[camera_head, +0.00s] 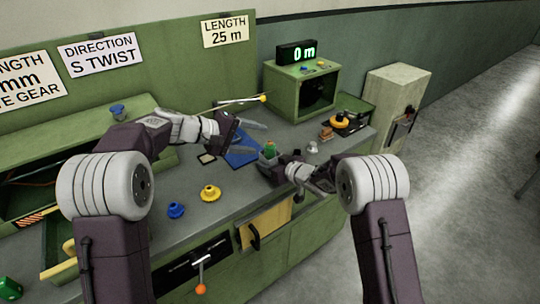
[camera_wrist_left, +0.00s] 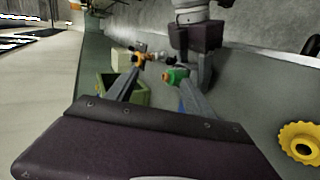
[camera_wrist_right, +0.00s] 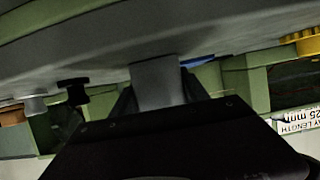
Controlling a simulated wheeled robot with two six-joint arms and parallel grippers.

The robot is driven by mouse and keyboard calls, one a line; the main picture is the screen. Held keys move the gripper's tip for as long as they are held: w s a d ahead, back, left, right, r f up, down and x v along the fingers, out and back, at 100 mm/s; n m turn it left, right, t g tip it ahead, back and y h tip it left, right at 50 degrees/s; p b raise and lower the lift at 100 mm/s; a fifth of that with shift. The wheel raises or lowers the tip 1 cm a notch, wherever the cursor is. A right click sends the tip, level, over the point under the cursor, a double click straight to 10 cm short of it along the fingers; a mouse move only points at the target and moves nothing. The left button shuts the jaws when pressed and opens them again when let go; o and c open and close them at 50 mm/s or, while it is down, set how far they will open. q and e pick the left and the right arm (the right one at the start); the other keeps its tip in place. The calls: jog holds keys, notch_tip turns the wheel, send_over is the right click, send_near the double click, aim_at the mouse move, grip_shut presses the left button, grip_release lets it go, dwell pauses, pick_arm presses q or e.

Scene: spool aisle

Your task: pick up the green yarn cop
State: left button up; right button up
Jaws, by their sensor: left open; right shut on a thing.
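The green yarn cop (camera_head: 270,147) has an orange tip and is held at the worktop's middle. My right gripper (camera_head: 270,159) is shut on it from the right. The cop also shows between my left fingers in the left wrist view (camera_wrist_left: 178,75), beyond them. In the right wrist view my closed grey fingers (camera_wrist_right: 157,82) hide it. I cannot tell whether its base touches the worktop. My left gripper (camera_head: 254,137) is open and empty, above the bench, just left of and behind the cop.
A blue mat (camera_head: 241,157) lies under my left gripper.

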pick_arm(q)
jog(key=n, duration=0.5)
jog(key=n+t+h, duration=0.1)
jog(key=n+t, duration=0.1)
jog(key=n, duration=1.2)
send_near(270, 153)
jog(key=w, duration=0.3)
jog(key=x, duration=1.2)
jog(key=shift+s+d+r, duration=0.2)
jog(key=shift+d, duration=0.25)
jog(key=shift+c, duration=0.2)
